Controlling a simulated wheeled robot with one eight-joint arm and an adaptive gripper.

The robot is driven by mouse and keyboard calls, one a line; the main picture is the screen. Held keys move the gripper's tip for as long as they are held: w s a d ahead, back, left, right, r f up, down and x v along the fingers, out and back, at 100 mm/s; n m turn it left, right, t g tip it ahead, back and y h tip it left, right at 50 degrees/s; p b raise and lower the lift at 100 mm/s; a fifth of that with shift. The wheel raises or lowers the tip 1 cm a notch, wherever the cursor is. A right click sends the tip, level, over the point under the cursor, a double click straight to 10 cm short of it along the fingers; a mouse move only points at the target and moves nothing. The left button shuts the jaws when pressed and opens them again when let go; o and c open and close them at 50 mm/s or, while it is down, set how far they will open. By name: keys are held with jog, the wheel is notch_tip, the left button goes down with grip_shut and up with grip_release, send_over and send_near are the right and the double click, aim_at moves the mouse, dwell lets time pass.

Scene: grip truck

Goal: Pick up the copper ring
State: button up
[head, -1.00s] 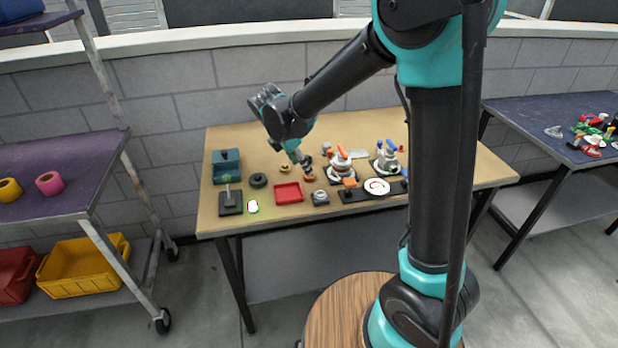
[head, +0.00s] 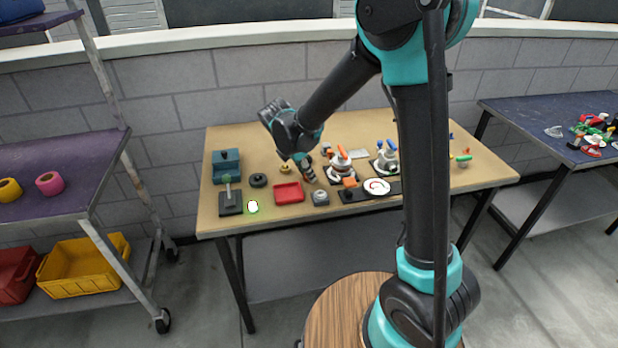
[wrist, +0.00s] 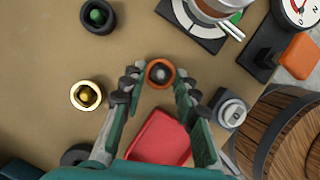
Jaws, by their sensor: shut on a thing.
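The copper ring (wrist: 151,83) shows in the wrist view, round with a dark grey ball in its middle. My gripper (wrist: 159,80) has a fingertip on each side of the ring and is shut on it. In the head view my gripper (head: 309,173) points down at the table just right of the red tray's back corner. The ring is too small and covered there to make out. Whether it touches the table is hard to tell.
A red tray (head: 287,199) lies close in front. In the wrist view, a gold ring (wrist: 75,93) is left and a dark ring (wrist: 84,24) with a green ball lies farther off. A clamp base (head: 342,174) stands close right. Bare table (head: 240,140) lies behind.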

jog(key=shift+c, duration=0.9)
